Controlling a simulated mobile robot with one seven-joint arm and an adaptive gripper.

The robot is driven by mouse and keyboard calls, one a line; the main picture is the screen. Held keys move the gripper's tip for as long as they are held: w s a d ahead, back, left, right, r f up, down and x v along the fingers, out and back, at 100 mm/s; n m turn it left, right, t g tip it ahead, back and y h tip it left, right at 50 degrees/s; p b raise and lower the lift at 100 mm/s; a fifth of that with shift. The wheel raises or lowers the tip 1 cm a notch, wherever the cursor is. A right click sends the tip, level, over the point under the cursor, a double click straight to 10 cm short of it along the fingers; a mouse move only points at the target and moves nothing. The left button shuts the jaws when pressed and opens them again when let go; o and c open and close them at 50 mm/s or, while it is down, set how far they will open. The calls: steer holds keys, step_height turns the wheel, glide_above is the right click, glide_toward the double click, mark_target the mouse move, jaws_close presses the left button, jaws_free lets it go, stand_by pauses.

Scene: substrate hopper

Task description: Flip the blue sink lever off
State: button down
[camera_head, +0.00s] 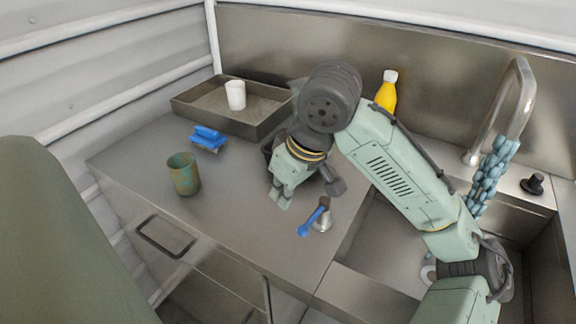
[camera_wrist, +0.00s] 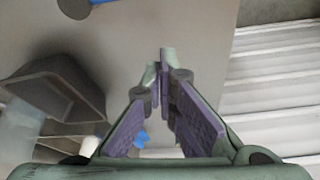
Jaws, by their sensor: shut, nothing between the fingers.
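The blue lever (camera_head: 311,220) sticks out from a short metal post with a dark cap (camera_head: 324,202) on the counter, left of the sink basin. Its handle slants toward the lower left. My gripper (camera_head: 280,202) is shut and empty. It points down, to the left of the lever and apart from it in the picture. In the wrist view, the fingers of my gripper (camera_wrist: 160,72) are together at their tips. A dark round cap (camera_wrist: 73,7) with a bit of blue beside it is cut off at the top edge and looks like the lever.
A green-brown cup (camera_head: 184,174) and a blue brush-like thing (camera_head: 207,138) stand on the counter at left. A metal tray (camera_head: 187,111) holds a white cup (camera_head: 236,95). A yellow bottle (camera_head: 386,94) stands behind my arm. The faucet (camera_head: 520,90) is at right.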

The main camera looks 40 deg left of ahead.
steer(key=b+v, duration=0.1)
steer(key=v, duration=0.9)
steer(key=shift+w, duration=0.3)
steer(key=shift+d, duration=0.1)
